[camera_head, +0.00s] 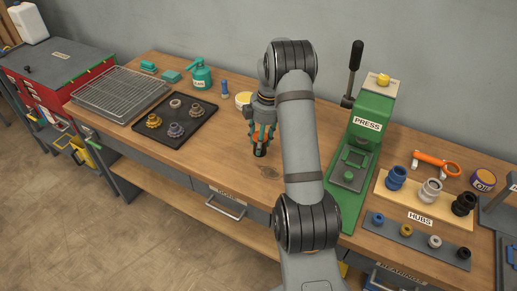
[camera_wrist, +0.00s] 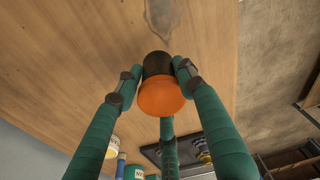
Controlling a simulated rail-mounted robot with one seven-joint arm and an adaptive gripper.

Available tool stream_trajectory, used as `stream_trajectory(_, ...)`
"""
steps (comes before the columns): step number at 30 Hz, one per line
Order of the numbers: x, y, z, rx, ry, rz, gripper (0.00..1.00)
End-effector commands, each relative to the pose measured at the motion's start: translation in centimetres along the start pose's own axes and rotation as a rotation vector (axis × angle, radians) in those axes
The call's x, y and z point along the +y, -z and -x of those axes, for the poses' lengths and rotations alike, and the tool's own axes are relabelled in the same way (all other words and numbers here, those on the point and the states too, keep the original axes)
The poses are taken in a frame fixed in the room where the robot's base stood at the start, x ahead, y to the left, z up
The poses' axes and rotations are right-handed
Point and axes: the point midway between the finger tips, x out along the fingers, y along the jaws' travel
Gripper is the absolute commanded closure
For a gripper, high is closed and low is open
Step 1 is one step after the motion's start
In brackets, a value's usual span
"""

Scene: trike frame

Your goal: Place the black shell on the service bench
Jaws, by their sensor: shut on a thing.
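My gripper (camera_head: 261,141) has teal fingers and points down over the middle of the wooden bench (camera_head: 222,158). It is shut on the black shell (camera_head: 260,152), whose dark lower end shows below the fingertips. In the wrist view the black shell (camera_wrist: 157,64) sits between the fingertips, with a rounded orange piece (camera_wrist: 162,97) on its near side. I cannot tell whether that orange piece belongs to the shell or to my gripper. The shell is close to the wood, but I cannot tell if it touches. A dark stain (camera_head: 269,172) marks the wood just beside it.
A black tray (camera_head: 200,129) with several hubs and a wire rack (camera_head: 120,92) lie to the left. A green press (camera_head: 362,140) stands right of my arm. Hub boards (camera_head: 431,204), an orange tool (camera_head: 436,162) and an oil tin (camera_head: 482,180) are farther right. Wood around the shell is clear.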

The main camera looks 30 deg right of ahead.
Motion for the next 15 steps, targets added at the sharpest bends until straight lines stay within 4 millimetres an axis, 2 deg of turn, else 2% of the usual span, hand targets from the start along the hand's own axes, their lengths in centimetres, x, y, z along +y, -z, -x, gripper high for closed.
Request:
stream_trajectory(5, -0.2, 0.4, -1.0, 0.0, 0.001, -0.001, 1.0)
stream_trajectory(11, -0.2, 0.1, -3.7, 0.0, 0.002, -0.001, 1.0)
stream_trajectory(15, -0.1, 0.0, -4.3, 0.001, -0.002, -0.001, 1.0)
